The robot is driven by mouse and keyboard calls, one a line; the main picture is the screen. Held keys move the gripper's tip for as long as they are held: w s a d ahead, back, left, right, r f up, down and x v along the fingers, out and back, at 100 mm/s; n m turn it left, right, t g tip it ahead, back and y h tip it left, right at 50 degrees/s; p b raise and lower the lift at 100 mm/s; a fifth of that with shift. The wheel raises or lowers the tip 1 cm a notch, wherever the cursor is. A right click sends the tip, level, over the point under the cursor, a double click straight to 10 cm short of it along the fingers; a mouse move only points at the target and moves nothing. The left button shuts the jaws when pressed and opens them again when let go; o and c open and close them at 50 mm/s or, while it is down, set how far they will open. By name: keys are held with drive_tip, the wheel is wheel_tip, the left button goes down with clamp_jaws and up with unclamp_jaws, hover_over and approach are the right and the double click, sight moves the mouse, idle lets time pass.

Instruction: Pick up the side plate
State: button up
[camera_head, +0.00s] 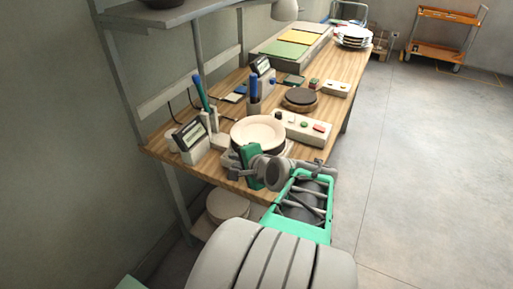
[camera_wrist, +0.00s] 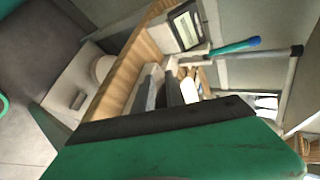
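A cream plate (camera_head: 258,131) with a raised rim lies on the near part of the wooden bench, on top of a dark round thing. I cannot tell for certain that it is the side plate. My gripper (camera_head: 232,160) is just in front of the plate, low at the bench's near edge, and its green body hides part of that area. In the wrist view, the grey fingers (camera_wrist: 163,92) reach past the green body beside the wooden edge. A pale sliver shows beside them, too small to identify. The gap between the fingers is unclear.
A digital meter (camera_head: 189,138) and a pen holder (camera_head: 254,106) stand left of and behind the plate. A button box (camera_head: 303,128) is on its right. A plate stack (camera_head: 353,36) stands at the bench's far end.

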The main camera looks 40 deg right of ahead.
sight(258, 135)
drive_tip(key=s+d+m+t+h, duration=0.2)
drive_tip(key=d+m, duration=0.4)
drive_tip(key=d, duration=0.1)
drive_tip(key=x, duration=0.7)
drive_tip(key=shift+s+h, duration=0.1)
drive_tip(key=shift+h, duration=0.2)
drive_tip(key=shift+c, duration=0.6)
clamp_jaws()
